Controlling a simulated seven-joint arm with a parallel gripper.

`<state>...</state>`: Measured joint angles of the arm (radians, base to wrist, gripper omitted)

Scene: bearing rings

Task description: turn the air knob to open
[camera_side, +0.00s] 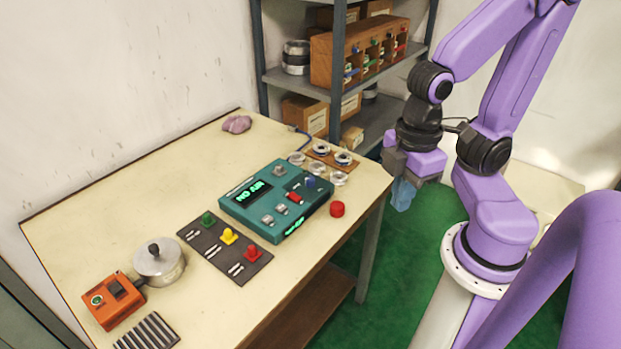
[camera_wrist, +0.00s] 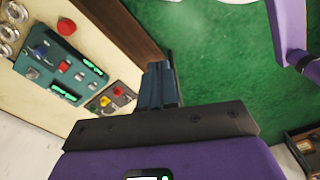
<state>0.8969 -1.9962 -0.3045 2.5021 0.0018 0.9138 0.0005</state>
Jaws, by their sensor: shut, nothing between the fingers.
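A teal control box (camera_side: 252,204) with a dark display (camera_side: 254,191) showing green lettering sits on the table. On its top are a grey knob (camera_side: 279,171), a blue knob (camera_side: 310,183), a red part (camera_side: 295,198) and small grey switches (camera_side: 268,219). I cannot tell which one is the air knob. The box also shows at the left of the wrist view (camera_wrist: 85,76). My gripper (camera_side: 401,195) is shut and empty, pointing down beyond the table's right edge, right of the box and apart from it. Its fingers also show in the wrist view (camera_wrist: 160,84).
A dark plate (camera_side: 222,249) with green, yellow and red buttons lies before the box. A red cap (camera_side: 337,209) and metal rings (camera_side: 338,178) lie near the table's right edge. A lidded pot (camera_side: 160,265) and orange device (camera_side: 114,303) stand at front left. Shelving (camera_side: 300,84) stands behind.

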